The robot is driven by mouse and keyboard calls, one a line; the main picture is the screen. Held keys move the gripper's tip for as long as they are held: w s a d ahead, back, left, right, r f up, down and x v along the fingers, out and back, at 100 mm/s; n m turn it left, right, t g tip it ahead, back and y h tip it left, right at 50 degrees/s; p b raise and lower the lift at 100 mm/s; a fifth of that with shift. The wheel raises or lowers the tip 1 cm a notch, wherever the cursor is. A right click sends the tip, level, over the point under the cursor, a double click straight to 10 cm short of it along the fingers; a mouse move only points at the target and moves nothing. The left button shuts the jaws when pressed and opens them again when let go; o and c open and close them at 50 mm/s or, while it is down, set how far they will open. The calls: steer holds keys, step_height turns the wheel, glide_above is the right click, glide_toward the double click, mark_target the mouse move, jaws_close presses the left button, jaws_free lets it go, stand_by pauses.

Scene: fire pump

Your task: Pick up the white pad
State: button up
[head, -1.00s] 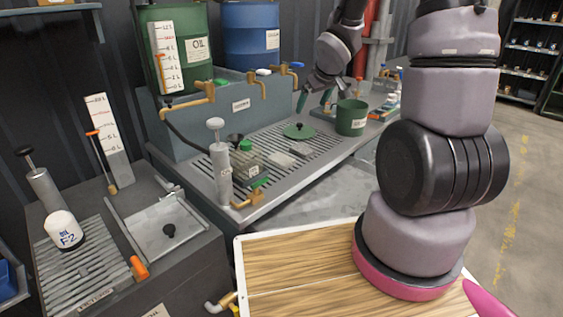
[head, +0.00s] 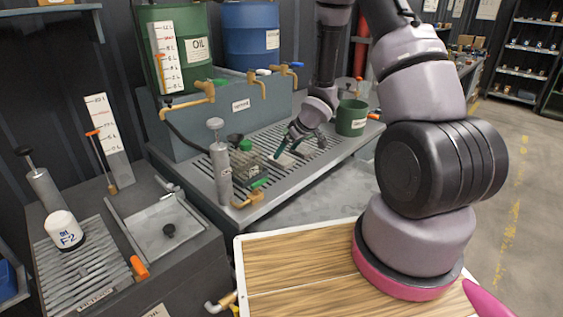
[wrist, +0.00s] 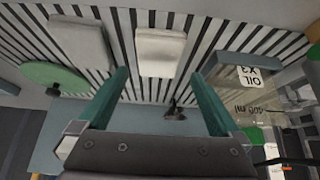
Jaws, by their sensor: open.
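The white pad (wrist: 160,52) lies flat on the slatted drain grate. In the wrist view it is at top centre, in line with the gap between my fingers. My gripper (wrist: 166,75) is open and empty, its green fingers spread wider than the pad. In the head view my gripper (head: 290,149) is low over the grate, and the white pad (head: 283,160) shows partly beneath it. I cannot tell the exact height of the fingertips above the pad.
A grey pad (wrist: 80,42) lies beside the white one, with a green lid (wrist: 52,75) beyond it. A clear oil container (wrist: 245,85) stands close on the other side. A green pot (head: 351,117) and a metal pump cylinder (head: 220,165) stand on the bench.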

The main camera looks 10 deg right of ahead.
mark_target(281, 158)
steer(key=x, duration=0.4)
steer(key=shift+w+d+f, duration=0.1)
steer(key=shift+w+f, duration=0.05)
steer(key=shift+f, duration=0.15)
steer(key=c, duration=1.3)
steer(key=shift+r, duration=0.15)
step_height(281, 158, up, 10)
steer(key=shift+f, duration=0.1)
